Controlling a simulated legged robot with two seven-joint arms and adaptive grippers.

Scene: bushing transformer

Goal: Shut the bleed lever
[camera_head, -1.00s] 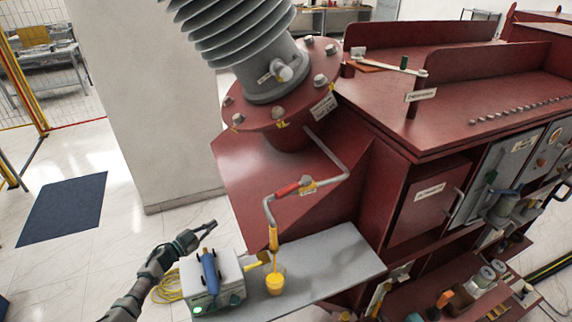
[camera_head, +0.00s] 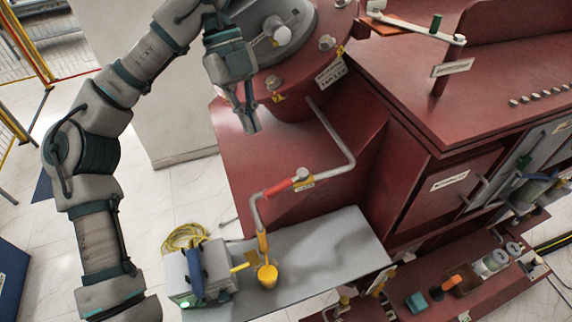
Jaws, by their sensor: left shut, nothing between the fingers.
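A red-handled lever (camera_head: 279,188), which I take to be the bleed lever, sits on the bent grey pipe (camera_head: 335,138). Its handle lies along the pipe, sloping down to the left from a pale pivot with a small yellow tag. The pipe's lower end has a yellow part just above a yellow cup (camera_head: 267,275) on a grey shelf (camera_head: 335,258). My left gripper (camera_head: 249,120) is shut and empty, pointing down in front of the red bushing flange. In the picture it is above and left of the lever, apart from it. My right gripper is out of view.
A grey box with a blue handle (camera_head: 178,275) stands left of the cup, with a coiled yellow cable (camera_head: 185,238) behind. The red transformer body (camera_head: 400,190) fills the right. Another lever (camera_head: 415,25) with a green knob lies on its top. The sloping red face below my gripper is clear.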

